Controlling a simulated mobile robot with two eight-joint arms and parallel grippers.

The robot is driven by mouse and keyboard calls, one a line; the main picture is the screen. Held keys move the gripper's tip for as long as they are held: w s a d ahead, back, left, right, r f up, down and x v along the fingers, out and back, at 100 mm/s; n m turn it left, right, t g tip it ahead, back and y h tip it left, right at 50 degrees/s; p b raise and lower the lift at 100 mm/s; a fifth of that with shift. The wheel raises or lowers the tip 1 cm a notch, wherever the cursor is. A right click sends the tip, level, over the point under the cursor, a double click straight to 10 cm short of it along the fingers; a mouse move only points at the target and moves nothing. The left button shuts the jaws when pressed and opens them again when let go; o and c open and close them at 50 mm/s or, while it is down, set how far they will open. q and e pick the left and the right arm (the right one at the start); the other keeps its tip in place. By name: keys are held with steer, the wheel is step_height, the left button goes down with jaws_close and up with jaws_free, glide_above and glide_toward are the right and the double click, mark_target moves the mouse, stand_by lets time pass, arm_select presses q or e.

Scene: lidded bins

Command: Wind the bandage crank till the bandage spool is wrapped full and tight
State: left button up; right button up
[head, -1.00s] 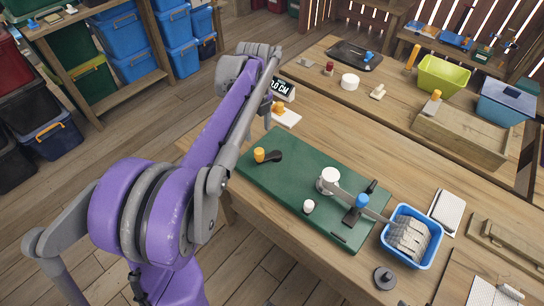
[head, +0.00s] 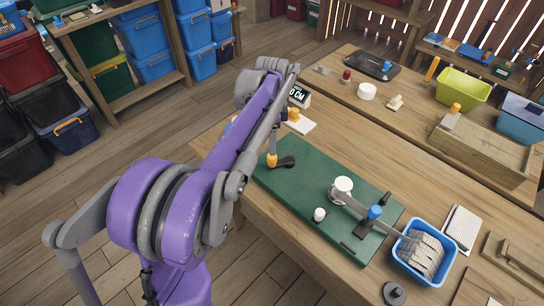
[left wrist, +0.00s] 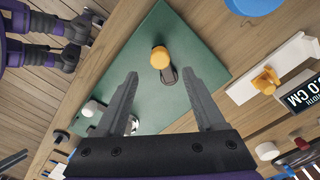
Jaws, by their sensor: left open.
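The bandage crank is a black arm (head: 286,162) with an orange knob (head: 272,160), at the left end of the green board (head: 300,187). A white cylinder (head: 342,188), seemingly the spool, stands toward the board's right end. A pale bandage strip (head: 356,206) runs from it past a blue-knobbed part (head: 374,213) to the blue bin (head: 397,253). My left gripper (head: 274,147) is just above the orange knob, largely hidden by my arm. In the left wrist view its fingers (left wrist: 159,76) are spread and empty, with the knob (left wrist: 160,57) beyond and between their tips. My right gripper is not visible.
A small white knob (head: 319,214) stands at the board's front edge. A sign marked CM (head: 298,96) and a white plate with an orange piece (head: 294,115) lie behind the crank. A notepad (head: 462,228) and grey disc (head: 394,293) lie around the bin.

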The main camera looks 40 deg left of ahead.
mark_target(281, 160)
arm_select(q)
step_height(281, 160, down, 8)
steer(key=shift+f, duration=0.1)
stand_by(0.4)
jaws_close()
stand_by(1.2)
